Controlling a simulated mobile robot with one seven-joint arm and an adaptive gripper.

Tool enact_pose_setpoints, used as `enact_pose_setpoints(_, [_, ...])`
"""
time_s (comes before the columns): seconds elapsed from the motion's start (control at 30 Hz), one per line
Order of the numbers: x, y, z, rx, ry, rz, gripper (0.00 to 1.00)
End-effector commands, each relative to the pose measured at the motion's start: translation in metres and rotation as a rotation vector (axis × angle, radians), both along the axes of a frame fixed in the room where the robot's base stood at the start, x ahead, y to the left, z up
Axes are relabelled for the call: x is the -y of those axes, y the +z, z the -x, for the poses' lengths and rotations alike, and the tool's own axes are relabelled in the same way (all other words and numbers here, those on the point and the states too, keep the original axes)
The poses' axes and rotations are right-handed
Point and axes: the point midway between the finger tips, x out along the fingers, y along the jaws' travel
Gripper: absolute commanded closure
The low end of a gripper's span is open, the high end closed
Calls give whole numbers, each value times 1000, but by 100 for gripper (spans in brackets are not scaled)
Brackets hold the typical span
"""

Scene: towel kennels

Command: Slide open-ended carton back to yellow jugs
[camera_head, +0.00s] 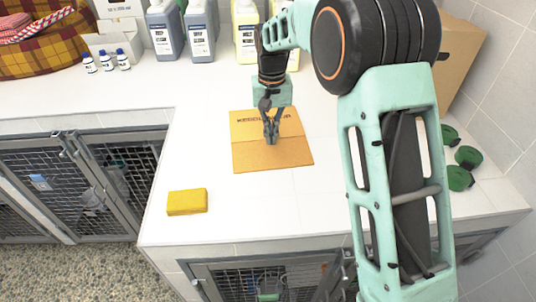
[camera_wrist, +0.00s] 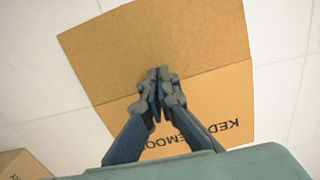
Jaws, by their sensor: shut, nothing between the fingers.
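The carton (camera_head: 272,157) is tan cardboard with dark lettering on its far panel, near the middle of the white counter. A crease divides it from a plainer near panel. It fills much of the wrist view (camera_wrist: 150,45). My gripper (camera_head: 271,140) points down over the carton near the crease, fingertips together and empty; they also show in the wrist view (camera_wrist: 158,74). I cannot tell whether they touch the cardboard. A pale yellow jug (camera_head: 245,32) stands at the back of the counter, behind the carton, partly hidden by my arm.
Grey-blue jugs (camera_head: 201,32) stand left of the yellow one. Small white bottles (camera_head: 106,60) and a plaid basket (camera_head: 40,45) are at back left. A yellow sponge (camera_head: 187,202) lies front left. Green round items (camera_head: 460,178) and a large cardboard box (camera_head: 464,55) are right.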

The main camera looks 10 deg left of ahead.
Motion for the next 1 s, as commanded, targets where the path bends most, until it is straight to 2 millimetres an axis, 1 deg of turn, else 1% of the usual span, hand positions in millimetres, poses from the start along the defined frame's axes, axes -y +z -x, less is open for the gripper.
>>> enact_pose_setpoints(0.23, [-2,1,-8,0,0,0,100])
enact_pose_setpoints(0.53, [-7,-1,-27,1,-1,0,100])
enact_pose_setpoints(0.77, [-8,-3,-33,1,-1,0,100])
enact_pose_setpoints(1.0, [-11,0,-48,0,-1,0,100])
